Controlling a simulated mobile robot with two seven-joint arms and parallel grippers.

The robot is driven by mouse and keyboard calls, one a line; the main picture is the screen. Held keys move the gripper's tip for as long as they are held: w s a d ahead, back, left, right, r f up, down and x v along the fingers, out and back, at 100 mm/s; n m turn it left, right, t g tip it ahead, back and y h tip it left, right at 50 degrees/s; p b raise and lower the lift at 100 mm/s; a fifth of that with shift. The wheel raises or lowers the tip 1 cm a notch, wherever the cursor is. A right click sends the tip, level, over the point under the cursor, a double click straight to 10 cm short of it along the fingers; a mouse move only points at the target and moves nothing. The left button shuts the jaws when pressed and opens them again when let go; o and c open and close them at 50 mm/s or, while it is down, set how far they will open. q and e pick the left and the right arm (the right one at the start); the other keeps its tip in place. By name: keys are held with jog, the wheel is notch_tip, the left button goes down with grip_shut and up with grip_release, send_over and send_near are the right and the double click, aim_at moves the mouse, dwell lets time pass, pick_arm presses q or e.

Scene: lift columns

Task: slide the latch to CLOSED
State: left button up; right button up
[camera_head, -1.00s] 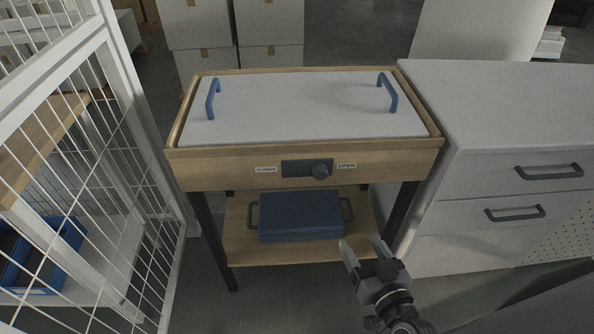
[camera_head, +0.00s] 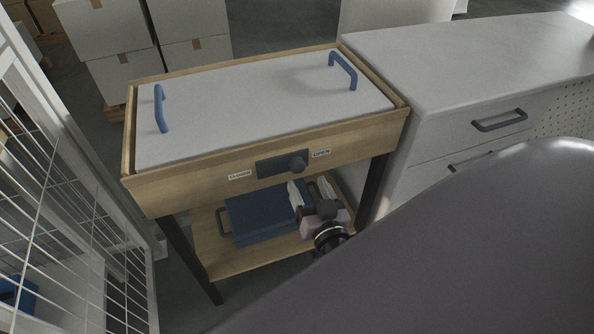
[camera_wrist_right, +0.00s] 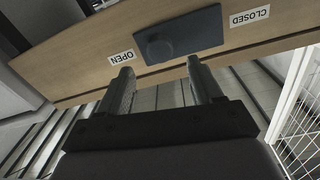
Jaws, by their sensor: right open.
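The latch is a dark plate (camera_head: 270,168) on the wooden front of the table, with a round dark knob (camera_head: 298,163) at its right end, beside the OPEN label (camera_head: 321,153). The CLOSED label (camera_head: 240,175) is at the plate's left. My right gripper (camera_head: 309,184) is open, its two fingers pointing up just below the knob. In the right wrist view, upside down, the knob (camera_wrist_right: 158,48) shows beyond and between the fingertips (camera_wrist_right: 160,68), with nothing held. Whether they touch the knob I cannot tell. My left gripper is out of view.
A white lid with two blue handles (camera_head: 160,108) tops the table. A dark blue case (camera_head: 258,215) lies on the lower shelf (camera_head: 215,262), behind my gripper. A grey drawer cabinet (camera_head: 440,120) stands close at the right, and a white wire cage (camera_head: 70,200) at the left.

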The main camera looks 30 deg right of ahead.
aim_at(299, 168)
jog(key=shift+x, duration=2.7)
